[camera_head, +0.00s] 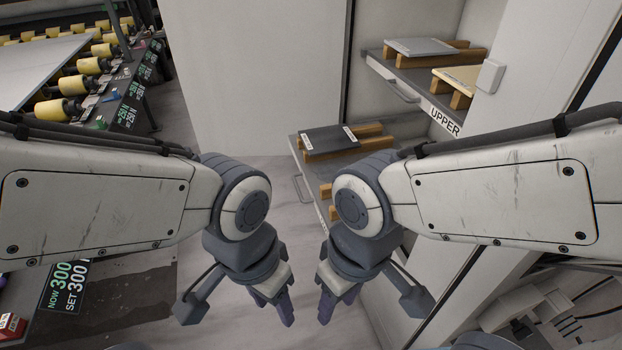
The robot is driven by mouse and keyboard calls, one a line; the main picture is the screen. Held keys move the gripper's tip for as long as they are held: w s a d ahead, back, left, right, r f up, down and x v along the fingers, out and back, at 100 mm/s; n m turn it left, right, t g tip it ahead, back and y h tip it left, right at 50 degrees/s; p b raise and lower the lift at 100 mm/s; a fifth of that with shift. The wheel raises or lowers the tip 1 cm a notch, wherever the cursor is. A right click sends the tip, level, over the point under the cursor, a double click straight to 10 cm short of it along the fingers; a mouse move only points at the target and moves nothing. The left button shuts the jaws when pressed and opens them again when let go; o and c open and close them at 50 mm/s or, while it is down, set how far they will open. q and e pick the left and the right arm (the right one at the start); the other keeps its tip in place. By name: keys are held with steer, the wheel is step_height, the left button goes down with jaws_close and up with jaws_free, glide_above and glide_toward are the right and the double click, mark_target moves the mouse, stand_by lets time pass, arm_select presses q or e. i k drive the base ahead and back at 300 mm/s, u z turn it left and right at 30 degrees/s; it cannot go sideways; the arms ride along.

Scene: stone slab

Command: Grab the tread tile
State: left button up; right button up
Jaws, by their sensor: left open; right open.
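Several flat tiles lie on wooden bars on pull-out shelves at the upper right; I cannot tell for sure which is the tread tile. A dark tile (327,139) with small white labels lies on the lower shelf. A grey tile (420,47) and a cream tile (462,77) lie on the shelf marked UPPER. My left gripper (275,306) is open and empty, low in the middle of the view. My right gripper (334,304) is open and empty just right of it. Both are apart from the tiles. My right arm hides part of the lower shelf.
The upper shelf (400,78) has a handle and juts from a cabinet with a pale door (540,60) at right. A roller conveyor (88,66) bearing a pale slab (40,66) stands at upper left.

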mark_target(332, 139)
steer(key=z, duration=0.05)
steer(key=k, duration=0.5)
steer(key=u, duration=0.95)
steer(key=i, duration=1.85)
steer(key=z, duration=0.55)
